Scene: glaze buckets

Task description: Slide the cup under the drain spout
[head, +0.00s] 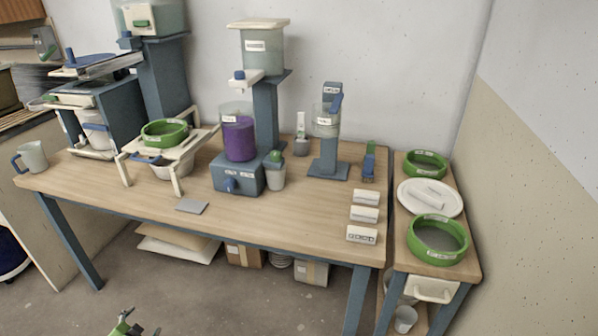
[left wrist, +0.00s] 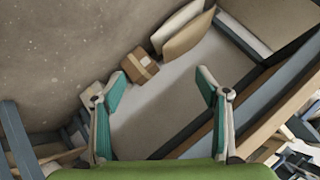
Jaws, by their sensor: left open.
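A pale cup (head: 277,178) stands on the table against the right side of a blue base (head: 238,177). A small green part (head: 275,156), possibly the drain spout or its valve, shows at the cup's top; I cannot tell how the two line up. A purple container (head: 238,138) sits on the base. My left gripper (head: 130,325) is at the bottom edge of the head view, low in front of the table and far from the cup. In the left wrist view the left gripper (left wrist: 163,85) is open and empty. My right gripper is not in view.
A grey jug (head: 32,157) stands at the table's left end. A grey plate (head: 191,206) and white labelled blocks (head: 362,234) lie near the front edge. A side table holds green rings (head: 437,240). The front middle of the table (head: 280,215) is clear. Boxes (left wrist: 139,66) lie below.

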